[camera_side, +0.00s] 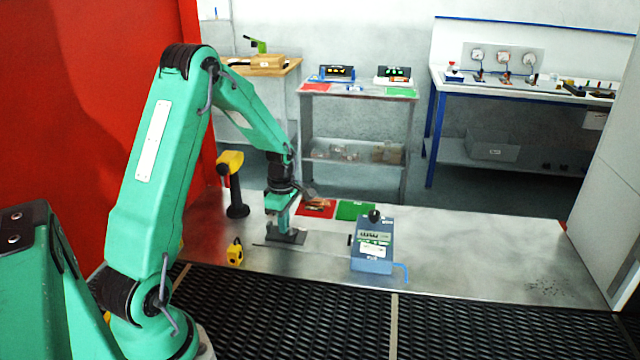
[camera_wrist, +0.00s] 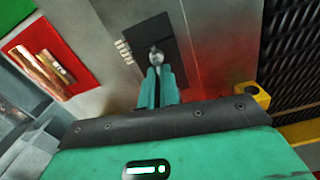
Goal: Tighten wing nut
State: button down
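A small silvery piece, which looks like the wing nut (camera_wrist: 156,55), shows in the wrist view at the tips of my fingers, over a dark rectangular plate (camera_wrist: 172,42). In the side view the plate (camera_side: 291,238) lies on the metal bench, and the nut cannot be made out. My gripper (camera_side: 280,226) points down close above the plate. In the wrist view its two teal fingers (camera_wrist: 157,72) are close together with a narrow dark gap. The silvery piece is at or between the tips; I cannot tell whether they touch it.
A yellow-and-black handheld tool (camera_side: 236,200) stands left of my gripper, with a small yellow block (camera_side: 235,252) in front of it. A blue meter box (camera_side: 373,245) stands to the right. Red (camera_side: 328,212) and green (camera_side: 354,210) mats lie behind. The bench's right side is clear; a black mesh belt (camera_side: 300,315) runs in front.

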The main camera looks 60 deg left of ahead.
jog(key=m, duration=0.3)
jog(key=shift+w+m, duration=0.4)
jog(key=m, duration=0.3)
jog(key=shift+w+m, duration=0.2)
jog(key=shift+m, duration=0.1)
jog(key=m, duration=0.4)
jog(key=shift+w+d, duration=0.1)
jog(key=shift+w, duration=0.2)
jog(key=shift+w+d+m, duration=0.15)
jog(key=shift+m, duration=1.85)
jog(key=c, duration=1.6)
grip_release()
jog(key=shift+c, duration=0.2)
